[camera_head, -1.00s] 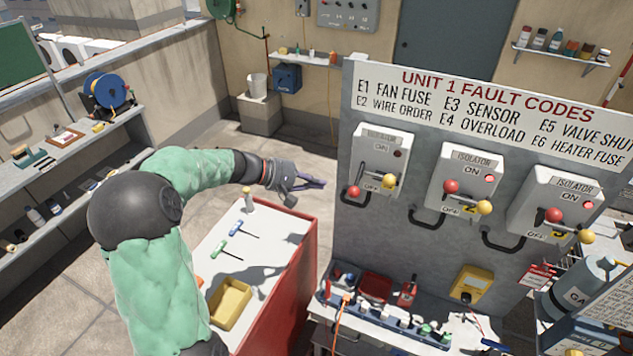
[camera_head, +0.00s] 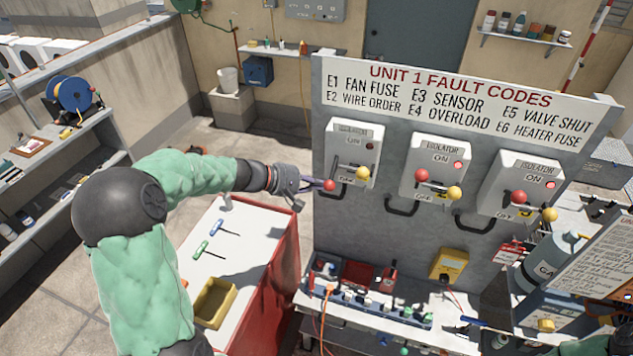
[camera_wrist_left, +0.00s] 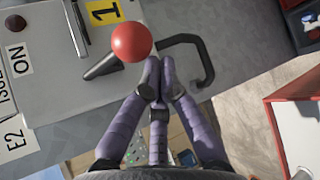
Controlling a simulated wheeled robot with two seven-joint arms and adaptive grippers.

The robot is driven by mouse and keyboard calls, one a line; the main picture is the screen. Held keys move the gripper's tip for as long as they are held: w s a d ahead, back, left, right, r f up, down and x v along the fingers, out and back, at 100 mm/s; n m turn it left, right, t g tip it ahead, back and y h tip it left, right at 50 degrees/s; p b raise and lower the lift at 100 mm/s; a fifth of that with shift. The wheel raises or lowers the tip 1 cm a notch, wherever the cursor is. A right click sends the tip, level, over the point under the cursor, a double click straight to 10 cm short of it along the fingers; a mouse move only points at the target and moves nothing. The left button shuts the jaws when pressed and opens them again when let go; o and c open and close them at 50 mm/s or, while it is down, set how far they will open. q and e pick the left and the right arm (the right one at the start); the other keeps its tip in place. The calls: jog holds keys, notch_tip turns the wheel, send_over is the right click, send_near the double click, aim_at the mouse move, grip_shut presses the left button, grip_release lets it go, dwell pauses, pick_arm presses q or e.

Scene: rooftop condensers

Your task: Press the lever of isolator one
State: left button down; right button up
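The leftmost isolator box (camera_head: 352,150) on the grey panel carries a lever with a red ball (camera_head: 329,185) at its left end. A yellow ball (camera_head: 363,173) sits to the right of it. In the left wrist view a yellow label "1" (camera_wrist_left: 103,12) marks this box, and the red ball (camera_wrist_left: 131,42) is just beyond my fingertips. My left gripper (camera_head: 316,184) is beside the red ball, its fingertips together and empty in the left wrist view (camera_wrist_left: 158,72). Whether they touch the ball I cannot tell. My right gripper does not show.
Two similar isolators (camera_head: 436,165) (camera_head: 520,185) stand to the right, with lit red lamps. A black handle (camera_wrist_left: 200,55) juts out beside the red ball. Below are a cluttered bench (camera_head: 410,335) and a red-sided cabinet (camera_head: 275,265) with a yellow tray (camera_head: 214,303).

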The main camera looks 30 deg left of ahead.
pick_arm(q)
jog(key=shift+s+r, duration=0.1)
jog(key=n+g+p, duration=0.1)
jog(key=g+p, duration=0.1)
jog(key=p, duration=0.5)
send_near(329, 180)
jog(key=x, duration=0.5)
jog(key=r, duration=0.2)
jog(key=w+r, duration=0.1)
jog(key=r, duration=0.1)
jog(key=shift+r, duration=0.15)
dwell(0.7)
jog(key=shift+w, duration=0.1)
dwell(0.4)
